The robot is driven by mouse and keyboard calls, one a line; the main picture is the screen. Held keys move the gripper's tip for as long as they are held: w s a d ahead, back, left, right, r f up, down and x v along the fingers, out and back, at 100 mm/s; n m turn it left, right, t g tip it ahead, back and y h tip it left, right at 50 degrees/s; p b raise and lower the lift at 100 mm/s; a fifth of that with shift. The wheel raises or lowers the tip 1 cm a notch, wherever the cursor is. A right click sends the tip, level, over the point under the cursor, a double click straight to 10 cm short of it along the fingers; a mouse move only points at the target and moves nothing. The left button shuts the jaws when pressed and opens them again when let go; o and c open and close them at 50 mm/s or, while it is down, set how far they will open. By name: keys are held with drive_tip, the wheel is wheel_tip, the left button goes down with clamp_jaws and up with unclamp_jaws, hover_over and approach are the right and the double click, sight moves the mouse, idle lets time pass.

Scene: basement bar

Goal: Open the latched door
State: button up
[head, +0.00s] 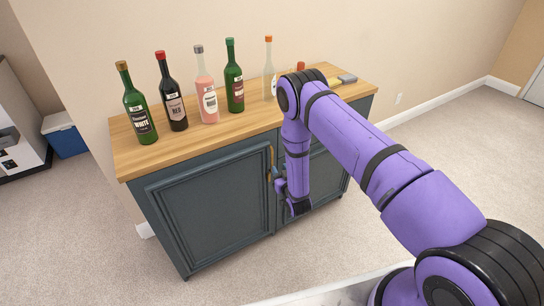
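A dark blue-grey cabinet has a left door (210,205) with a framed panel, and it looks closed. A brass-coloured handle (271,153) stands upright at the right edge of this door. My gripper (275,175) is at the lower part of the handle, its fingers small and dark beside it. I cannot tell whether the fingers touch or grip the handle. My purple arm covers part of a second door (325,172) on the right, whose handle I cannot see.
Several bottles stand on the wooden top (190,150), among them a green one (139,110) at the left end. A blue bin (64,135) stands on the carpet at far left. The carpet in front of the left door is clear.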

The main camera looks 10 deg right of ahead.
sight(272, 156)
drive_tip(key=w, duration=0.6)
drive_tip(key=w+a, duration=0.1)
drive_tip(key=w, duration=0.2)
drive_tip(key=shift+w, duration=0.25)
drive_tip(key=shift+c, duration=0.4)
clamp_jaws()
